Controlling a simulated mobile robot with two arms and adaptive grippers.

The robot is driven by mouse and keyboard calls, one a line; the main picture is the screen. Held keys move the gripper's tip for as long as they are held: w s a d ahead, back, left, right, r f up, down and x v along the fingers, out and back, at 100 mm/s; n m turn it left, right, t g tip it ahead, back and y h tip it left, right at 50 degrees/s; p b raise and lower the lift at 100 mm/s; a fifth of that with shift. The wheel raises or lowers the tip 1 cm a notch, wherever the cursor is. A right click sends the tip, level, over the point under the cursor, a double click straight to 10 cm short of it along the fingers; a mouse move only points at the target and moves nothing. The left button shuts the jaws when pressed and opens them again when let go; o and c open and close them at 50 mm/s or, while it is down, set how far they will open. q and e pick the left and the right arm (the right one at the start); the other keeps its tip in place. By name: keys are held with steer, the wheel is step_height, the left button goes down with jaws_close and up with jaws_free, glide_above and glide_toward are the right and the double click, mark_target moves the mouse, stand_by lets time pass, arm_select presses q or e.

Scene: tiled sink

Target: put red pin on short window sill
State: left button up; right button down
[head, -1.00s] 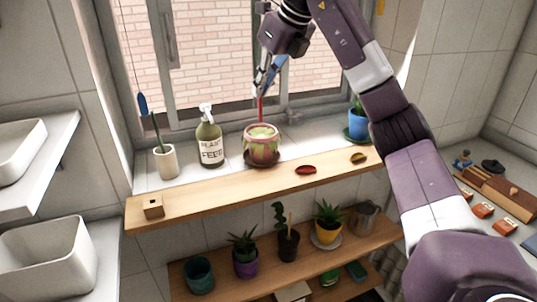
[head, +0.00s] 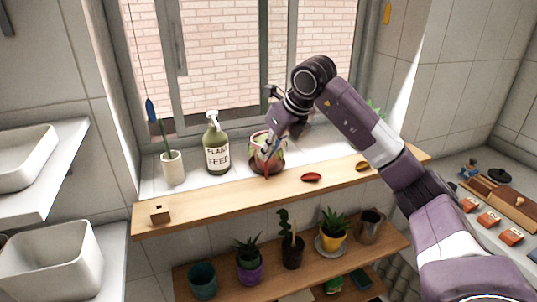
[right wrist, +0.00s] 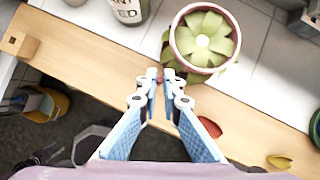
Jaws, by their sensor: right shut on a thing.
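My right gripper (head: 267,153) is low in front of the striped pot, near the wooden front ledge (head: 225,201) of the window sill. In the right wrist view its blue fingers (right wrist: 155,76) are close together, just left of and below the pot. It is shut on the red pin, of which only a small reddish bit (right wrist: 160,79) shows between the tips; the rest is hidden. I cannot tell whether the pin touches the ledge. My left gripper is not in view.
The pink-and-green pot (head: 278,158) holds a succulent. A plant feed bottle (head: 217,148) and a cream cup (head: 172,169) stand left of it. A red leaf-shaped piece (head: 311,177) and a yellow one (head: 362,166) lie right. A small wooden block (head: 160,214) sits at the ledge's left end.

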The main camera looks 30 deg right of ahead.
steer(key=shift+d+f, duration=0.1)
steer(key=shift+f, duration=0.65)
steer(key=c, duration=2.1)
jaws_free()
arm_select(q)
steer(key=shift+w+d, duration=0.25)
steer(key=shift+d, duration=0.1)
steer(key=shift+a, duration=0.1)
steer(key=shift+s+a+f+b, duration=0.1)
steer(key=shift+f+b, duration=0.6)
steer(key=shift+b, duration=0.05)
arm_select(e)
steer(key=v, duration=1.2)
steer(key=shift+r, duration=0.2)
